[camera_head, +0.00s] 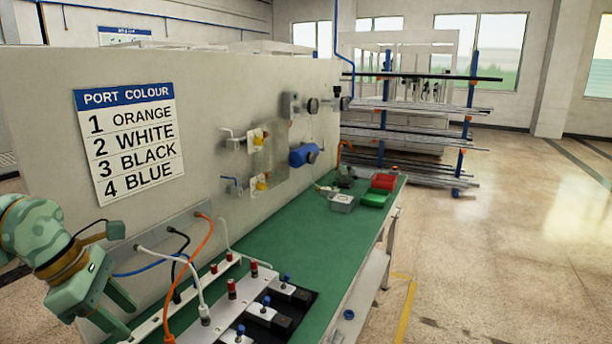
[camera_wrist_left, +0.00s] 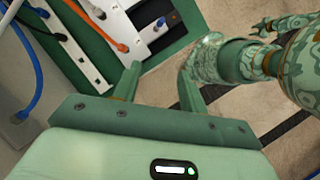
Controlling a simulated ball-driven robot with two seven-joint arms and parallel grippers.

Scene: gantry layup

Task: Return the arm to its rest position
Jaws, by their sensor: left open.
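My left gripper (camera_head: 128,320) is at the lower left of the head view, open and empty beside the near end of the workbench. Its two spread fingers also show in the wrist view (camera_wrist_left: 158,80), with nothing between them. An orange cable (camera_head: 206,240), a white cable (camera_head: 190,265), a black cable (camera_head: 184,240) and a blue cable (camera_head: 140,272) come from the panel side and hang over the pale port strips. The orange plug also shows in the wrist view (camera_wrist_left: 121,47), apart from the fingers.
A port colour sign (camera_head: 130,145) hangs on the upright panel (camera_head: 230,90) behind the green bench (camera_head: 315,230). Red and green bins (camera_head: 384,181) stand at its far end. A rack of bars (camera_head: 410,130) stands beyond. The floor at right is clear.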

